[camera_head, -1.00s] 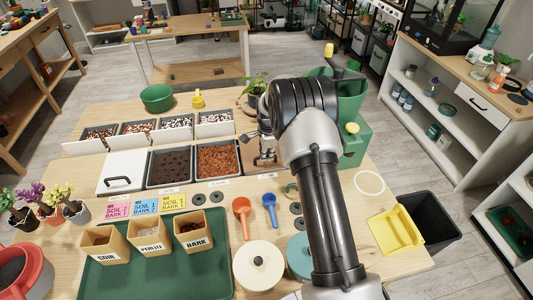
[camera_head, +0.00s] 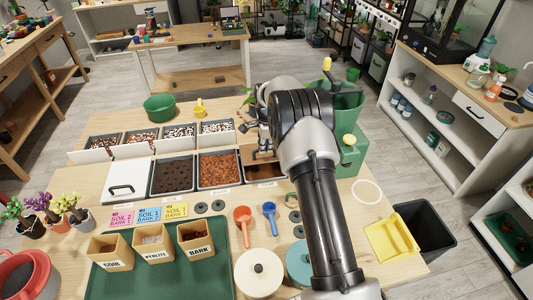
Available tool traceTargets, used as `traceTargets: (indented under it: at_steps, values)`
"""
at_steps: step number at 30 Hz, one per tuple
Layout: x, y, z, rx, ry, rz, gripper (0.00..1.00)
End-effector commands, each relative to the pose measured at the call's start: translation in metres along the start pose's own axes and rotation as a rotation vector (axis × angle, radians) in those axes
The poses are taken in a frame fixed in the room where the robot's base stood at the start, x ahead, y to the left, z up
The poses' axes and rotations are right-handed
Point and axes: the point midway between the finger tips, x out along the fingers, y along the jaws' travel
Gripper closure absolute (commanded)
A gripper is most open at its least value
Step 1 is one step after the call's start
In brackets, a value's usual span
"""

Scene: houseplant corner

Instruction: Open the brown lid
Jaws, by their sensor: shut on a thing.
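The brown lid (camera_head: 255,156) is at the right end of the front row of bins, just right of the bin of orange-brown bark. My gripper (camera_head: 259,146) is at this lid, shut on it, with its fingers small and partly hidden by my arm. A darker brown area, perhaps the inside of the bin (camera_head: 264,171), shows in front of the lid. My arm hides the right side of the bin, and the lid's exact tilt is unclear.
A white lid (camera_head: 126,180) with a black handle covers the leftmost front bin. Open bins of dark soil (camera_head: 172,176) and bark (camera_head: 219,169) stand beside it. A green tray (camera_head: 220,262) holds labelled wooden pots.

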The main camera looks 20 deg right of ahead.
Motion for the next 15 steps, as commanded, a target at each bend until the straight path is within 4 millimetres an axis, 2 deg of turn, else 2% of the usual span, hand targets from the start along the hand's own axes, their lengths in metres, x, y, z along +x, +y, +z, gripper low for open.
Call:
traceTargets:
  at_steps: [1, 3, 15]
  values:
    - [-0.008, -0.014, 0.0, 0.0, 0.0, -0.023, 1.0]
    - [-0.012, -0.021, 0.0, 0.0, 0.0, -0.021, 1.0]
    - [-0.023, -0.048, 0.001, -0.001, 0.0, -0.014, 1.0]
